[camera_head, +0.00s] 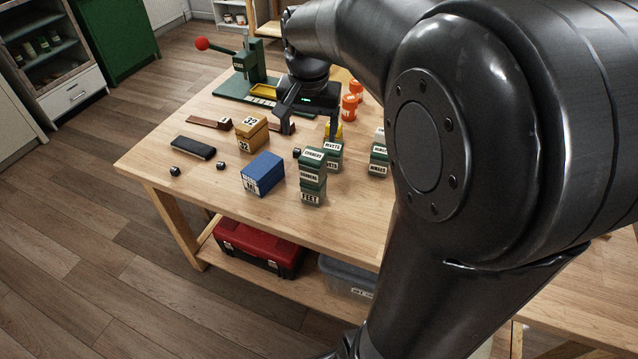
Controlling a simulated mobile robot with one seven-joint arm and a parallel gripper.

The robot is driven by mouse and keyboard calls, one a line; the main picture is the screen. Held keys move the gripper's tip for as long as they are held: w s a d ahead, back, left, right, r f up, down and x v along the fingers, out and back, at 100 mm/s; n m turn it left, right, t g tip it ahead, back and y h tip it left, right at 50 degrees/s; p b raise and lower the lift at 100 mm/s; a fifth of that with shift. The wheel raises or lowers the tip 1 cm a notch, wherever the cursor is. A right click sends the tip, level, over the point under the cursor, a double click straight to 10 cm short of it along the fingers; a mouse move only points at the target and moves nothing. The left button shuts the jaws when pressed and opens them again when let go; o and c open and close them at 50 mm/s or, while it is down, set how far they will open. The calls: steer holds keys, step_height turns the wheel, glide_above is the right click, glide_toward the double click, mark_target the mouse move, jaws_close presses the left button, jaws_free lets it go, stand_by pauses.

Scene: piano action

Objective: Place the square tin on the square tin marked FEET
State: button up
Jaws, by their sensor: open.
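Dark green square tins with white labels stand in stacks on the workbench. In the front stack, the tin marked FEET (311,197) is at the bottom. A tin with a label too small to read surely (312,178) sits on it, and a tin that seems marked CORNERS (313,159) is on top. Just behind stands a stack with a tin that seems marked MUTE (333,148). Another tin stack (379,160) stands to the right, partly hidden by my arm. My gripper (309,130) is open, pointing down behind the front stack, with nothing seen between its fingers.
A blue box (262,174) stands left of the front stack. Behind it is a tan box marked 32 (251,134). A black case (193,148) and small black cubes lie to the left. A green press (247,75) and orange bottles (350,105) stand behind.

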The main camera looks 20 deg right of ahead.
steer(key=s+a+n+t, duration=0.2)
steer(key=s+n, duration=0.1)
steer(key=s, duration=0.6)
steer(key=s+a+n+t, duration=0.2)
steer(key=s+a+n, duration=0.1)
steer(key=s, duration=0.6)
steer(key=shift+r+n, duration=0.3)
steer(key=shift+r, duration=0.15)
